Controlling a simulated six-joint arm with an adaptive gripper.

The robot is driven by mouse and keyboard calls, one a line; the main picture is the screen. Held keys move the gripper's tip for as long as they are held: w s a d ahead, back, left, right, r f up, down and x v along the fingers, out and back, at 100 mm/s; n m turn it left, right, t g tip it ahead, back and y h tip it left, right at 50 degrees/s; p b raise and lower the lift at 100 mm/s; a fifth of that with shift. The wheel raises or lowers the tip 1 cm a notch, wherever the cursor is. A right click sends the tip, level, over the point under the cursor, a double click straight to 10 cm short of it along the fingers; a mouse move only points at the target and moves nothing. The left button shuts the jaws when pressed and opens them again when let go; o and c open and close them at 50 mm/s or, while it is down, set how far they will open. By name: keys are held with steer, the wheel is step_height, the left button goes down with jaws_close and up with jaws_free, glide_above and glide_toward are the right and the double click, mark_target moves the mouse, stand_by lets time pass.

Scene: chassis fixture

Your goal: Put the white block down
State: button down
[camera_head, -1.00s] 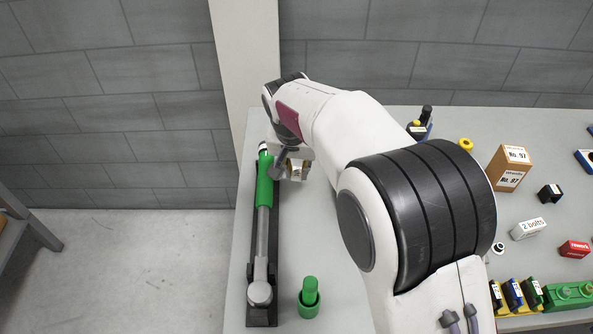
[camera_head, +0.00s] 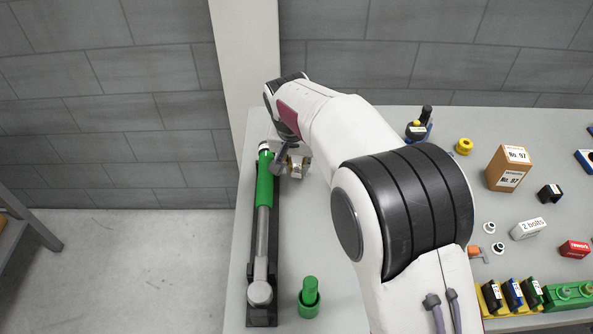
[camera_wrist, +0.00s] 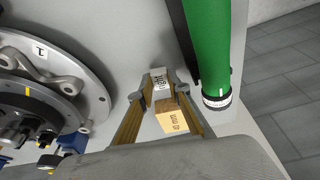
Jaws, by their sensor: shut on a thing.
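My gripper (camera_wrist: 163,88) is shut on a small block (camera_wrist: 158,79) in the wrist view, between its two fingertips. The block's far part is white and marked "right". A wood-coloured part (camera_wrist: 172,118) marked "10 mm" lies against it on the near side; I cannot tell whether it is the same piece. In the head view my gripper (camera_head: 292,163) is at the left part of the grey table (camera_head: 340,230), just right of the green-handled tool. The block is small there and partly hidden by my gripper. I cannot tell whether it touches the table.
The long tool with a green handle (camera_head: 265,180) lies in a dark holder close to the left. It also shows in the wrist view (camera_wrist: 208,45). A round metal fixture (camera_wrist: 60,85) is at left there. A green cylinder (camera_head: 309,298) stands near the front. Boxes and parts fill the right.

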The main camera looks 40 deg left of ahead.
steer(key=shift+f, duration=1)
steer(key=shift+f, duration=0.2)
steer(key=c, duration=1.9)
jaws_free()
steer(key=shift+r, duration=0.1)
steer(key=a+v, duration=0.1)
steer(key=v, duration=0.6)
steer(key=shift+s+d+r, duration=0.15)
steer(key=shift+d+r, duration=0.1)
steer(key=shift+d, duration=0.2)
